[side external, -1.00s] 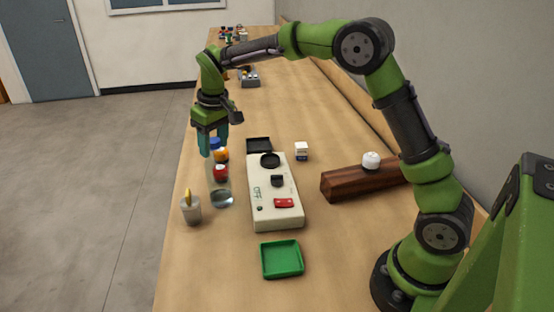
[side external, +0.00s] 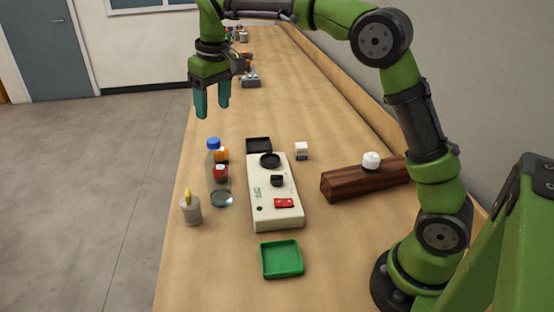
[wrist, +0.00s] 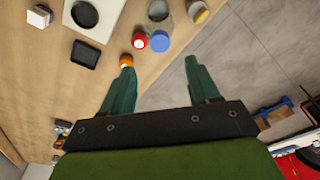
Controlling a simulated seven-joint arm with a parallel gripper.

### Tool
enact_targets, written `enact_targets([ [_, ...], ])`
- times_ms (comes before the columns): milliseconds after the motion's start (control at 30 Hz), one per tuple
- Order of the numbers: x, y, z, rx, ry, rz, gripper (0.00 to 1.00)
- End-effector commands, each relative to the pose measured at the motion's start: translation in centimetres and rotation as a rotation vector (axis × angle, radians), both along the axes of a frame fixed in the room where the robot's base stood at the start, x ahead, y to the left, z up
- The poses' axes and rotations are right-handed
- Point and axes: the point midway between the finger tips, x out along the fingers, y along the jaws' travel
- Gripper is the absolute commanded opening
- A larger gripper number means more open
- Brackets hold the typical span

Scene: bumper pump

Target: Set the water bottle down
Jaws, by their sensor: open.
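The water bottle (side external: 213,172) is clear with a blue cap and stands upright on the table, left of the white device. In the wrist view its blue cap (wrist: 159,41) shows from above, beyond my fingertips. My gripper (side external: 212,112) is open and empty, well above the bottle and apart from it. Its teal fingers (wrist: 158,65) are spread wide in the wrist view.
Red and orange items (side external: 221,155) stand close by the bottle. The white device (side external: 262,205), green tray (side external: 282,260), black tray (side external: 259,144) and wooden block (side external: 350,183) are to the right.

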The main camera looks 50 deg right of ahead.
Motion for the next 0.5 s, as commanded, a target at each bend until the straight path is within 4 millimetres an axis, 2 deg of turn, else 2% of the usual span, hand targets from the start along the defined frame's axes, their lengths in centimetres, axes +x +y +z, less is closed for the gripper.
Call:
enact_targets([
  [167, -0.6, 0.0, 1.5, 0.002, -0.006, -0.002, 0.61],
  [267, -2.2, -0.1, 2.5, 0.016, -0.032, -0.012, 0.61],
  [367, -5.3, -0.1, 3.7, 0.041, -0.083, -0.032, 0.61],
  [500, -11.0, -0.1, 4.4, 0.097, -0.173, -0.083, 0.61],
])
